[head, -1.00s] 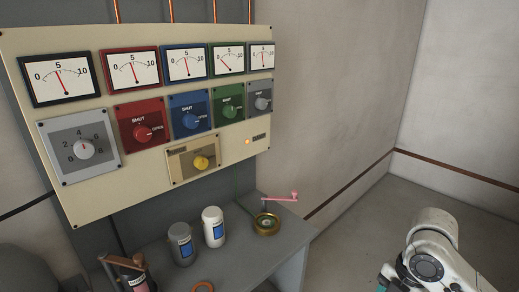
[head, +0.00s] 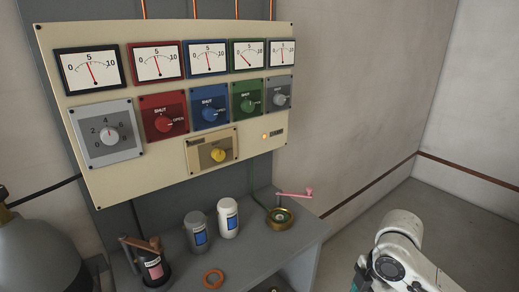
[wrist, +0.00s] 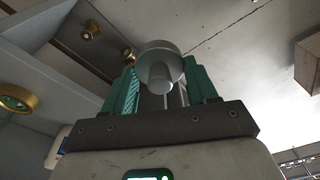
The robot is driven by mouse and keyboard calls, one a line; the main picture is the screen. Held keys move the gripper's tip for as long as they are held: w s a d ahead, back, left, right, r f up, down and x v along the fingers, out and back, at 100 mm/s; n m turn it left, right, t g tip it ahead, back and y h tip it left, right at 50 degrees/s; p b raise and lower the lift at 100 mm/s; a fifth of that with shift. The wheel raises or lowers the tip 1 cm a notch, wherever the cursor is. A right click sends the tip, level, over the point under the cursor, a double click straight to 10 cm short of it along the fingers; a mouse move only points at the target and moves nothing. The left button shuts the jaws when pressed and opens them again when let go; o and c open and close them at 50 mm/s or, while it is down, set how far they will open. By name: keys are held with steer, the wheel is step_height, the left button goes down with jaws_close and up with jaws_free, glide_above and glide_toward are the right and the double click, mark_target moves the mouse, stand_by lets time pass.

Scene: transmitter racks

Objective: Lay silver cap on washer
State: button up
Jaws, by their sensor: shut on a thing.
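The silver cap (wrist: 160,62), a round disc with a stubby knob, is held between the teal fingers of my gripper (wrist: 163,86) in the wrist view. My gripper is shut on it. A flat copper-coloured ring, which looks like the washer (head: 214,278), lies on the grey bench at the lower edge of the head view. Nothing lies on the ring. My gripper and the cap are outside the head view, where only part of my arm shows at lower right. The cap is away from the washer.
A grey bottle (head: 196,232) and a white bottle (head: 229,217) stand behind the washer. A dark device with a copper-coloured lever (head: 149,262) stands to its left. A brass dish (head: 281,218) with a pink handle sits at the bench's right. The gauge panel (head: 180,150) hangs above.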

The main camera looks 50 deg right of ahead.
steer(key=w+a+f+m, duration=0.45)
steer(key=w+a, duration=0.35)
steer(key=w, duration=0.2)
steer(key=w+a+f+m, duration=0.3)
steer(key=w+a+f, duration=0.2)
steer(key=w+a, duration=0.45)
steer(key=w+a+f+m+h, duration=0.1)
steer(key=w+a+f, duration=0.3)
steer(key=a, duration=0.4)
steer(key=shift+a+f+m+t+b, duration=0.25)
steer(key=shift+a+m+t+b, duration=0.15)
steer(key=shift+m, duration=0.25)
